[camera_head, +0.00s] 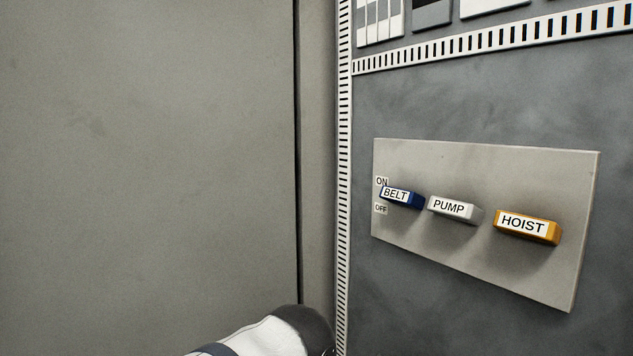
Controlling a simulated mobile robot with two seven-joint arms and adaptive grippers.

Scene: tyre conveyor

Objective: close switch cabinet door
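A large plain grey-beige panel (150,150), which looks like the cabinet door, fills the left half of the head view. A dark vertical gap runs down its right edge, beside the cabinet frame (318,150). The cabinet interior (480,100) is exposed on the right. A white and dark arm part of mine shows at the bottom centre, in front of the panel's lower right. Neither gripper's fingers are visible. I cannot tell whether the arm touches the panel. The door's handle and outer edge are not in view.
Inside the cabinet, a light plate (480,265) carries a blue BELT switch (402,197), a white PUMP switch (455,210) and an orange HOIST switch (527,226). Slotted white ducts (500,38) run above and left of the plate. Electrical modules (380,22) sit at the top.

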